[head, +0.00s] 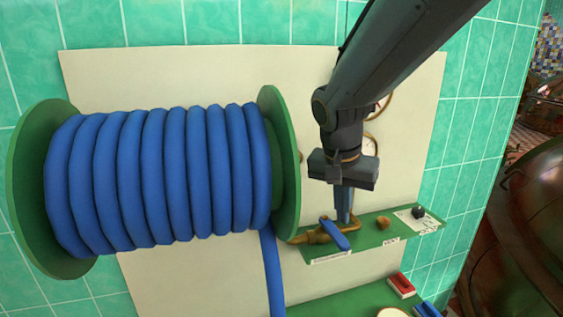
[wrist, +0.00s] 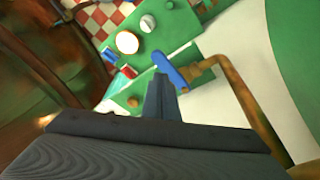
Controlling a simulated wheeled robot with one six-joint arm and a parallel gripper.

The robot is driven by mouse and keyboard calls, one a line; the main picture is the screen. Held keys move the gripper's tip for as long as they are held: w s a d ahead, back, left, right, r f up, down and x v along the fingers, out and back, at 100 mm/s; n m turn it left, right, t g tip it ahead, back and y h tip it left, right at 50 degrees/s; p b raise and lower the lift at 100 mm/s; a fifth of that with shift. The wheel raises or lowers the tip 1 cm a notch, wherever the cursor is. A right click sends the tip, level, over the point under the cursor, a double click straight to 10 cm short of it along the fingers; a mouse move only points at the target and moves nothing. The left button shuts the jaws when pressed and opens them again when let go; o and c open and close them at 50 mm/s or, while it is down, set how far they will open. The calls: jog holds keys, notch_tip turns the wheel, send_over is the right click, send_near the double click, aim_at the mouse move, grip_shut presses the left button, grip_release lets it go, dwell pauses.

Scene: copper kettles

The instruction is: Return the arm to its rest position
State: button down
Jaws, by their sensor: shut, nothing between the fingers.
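My arm comes down from the top right in the head view. My gripper (head: 343,218) points downward with its fingers together and nothing between them. The fingertips are just above or beside a blue lever handle (head: 334,233) on a brass tap (head: 310,237) at the green shelf (head: 372,238). In the wrist view my gripper (wrist: 160,80) also shows closed, its tips close to the blue handle (wrist: 172,71). I cannot tell whether they touch it.
A large blue hose reel (head: 160,180) fills the left. Gauges (head: 371,145) sit on the cream panel behind my arm. A brass knob (head: 383,223) and a black knob (head: 418,212) are on the shelf. A copper kettle (head: 525,230) stands at the right.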

jog(key=s+d+f+n+g+y, duration=0.1)
jog(key=s+d+f+n+y, duration=0.1)
jog(key=s+f+n, duration=0.4)
jog(key=s+f, duration=0.4)
jog(key=f, duration=0.2)
jog(key=shift+s+f+n+b, duration=0.2)
jog(key=shift+f+n+b, duration=0.1)
jog(key=shift+f, duration=0.05)
